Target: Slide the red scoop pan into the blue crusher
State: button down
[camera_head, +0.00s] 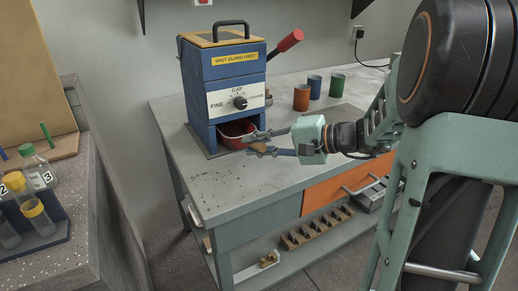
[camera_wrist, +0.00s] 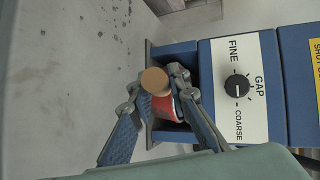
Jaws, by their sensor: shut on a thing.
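The blue crusher (camera_head: 228,92) stands on the bench with a yellow label, a white GAP dial plate and a dark opening at its base. The red scoop pan (camera_head: 236,130) sits partly inside that opening, its front sticking out. Its tan handle end (camera_wrist: 155,81) points toward me in the wrist view, with red pan (camera_wrist: 164,107) showing beside it. My gripper (camera_head: 254,142) is in front of the opening, its fingers closed on the pan's handle. The pan's far end is hidden inside the crusher.
Orange (camera_head: 301,97), blue (camera_head: 315,87) and green (camera_head: 337,82) cups stand behind and right of the crusher. A red-tipped lever (camera_head: 288,41) sticks out from its right side. A rack of bottles (camera_head: 40,222) is on the left counter.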

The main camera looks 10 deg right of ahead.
jog(key=shift+w+a, duration=0.25)
jog(key=shift+w, duration=0.45)
jog(key=shift+w+a, duration=0.2)
jog(key=shift+w, duration=0.45)
jog(key=c, duration=1.7)
grip_release()
jog(key=shift+c, duration=0.2)
jog(key=shift+d+f, duration=0.1)
jog(key=v, duration=1.2)
